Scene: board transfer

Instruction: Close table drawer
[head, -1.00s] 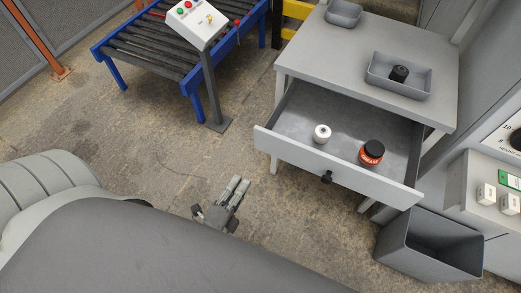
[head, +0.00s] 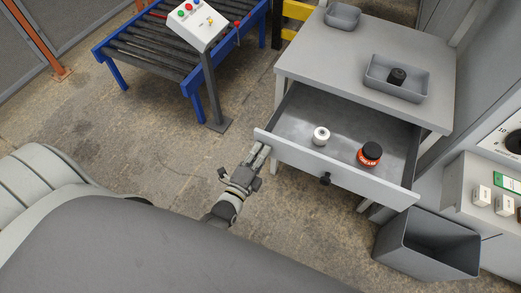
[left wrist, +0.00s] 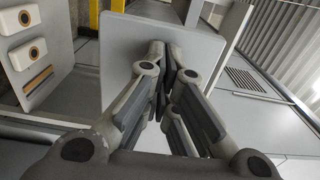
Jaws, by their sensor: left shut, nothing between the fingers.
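The table drawer (head: 340,174) is pulled out of the grey table (head: 366,55) in the head view. Its front panel has a black knob (head: 325,179). Inside lie a white roll-shaped item (head: 321,136) and a dark-lidded jar with a red label (head: 369,155). My left gripper (head: 262,148) is shut and empty, with its fingertips close to the left end of the drawer front; I cannot tell whether they touch. The left wrist view shows its closed fingers (left wrist: 163,75) before a flat grey panel. My right gripper is not in view.
A grey bin (head: 428,247) stands on the floor right of the drawer. A roller conveyor (head: 150,45) with a button box (head: 197,22) on a post is at the back left. Trays (head: 397,90) sit on the tabletop. Floor left of the drawer is clear.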

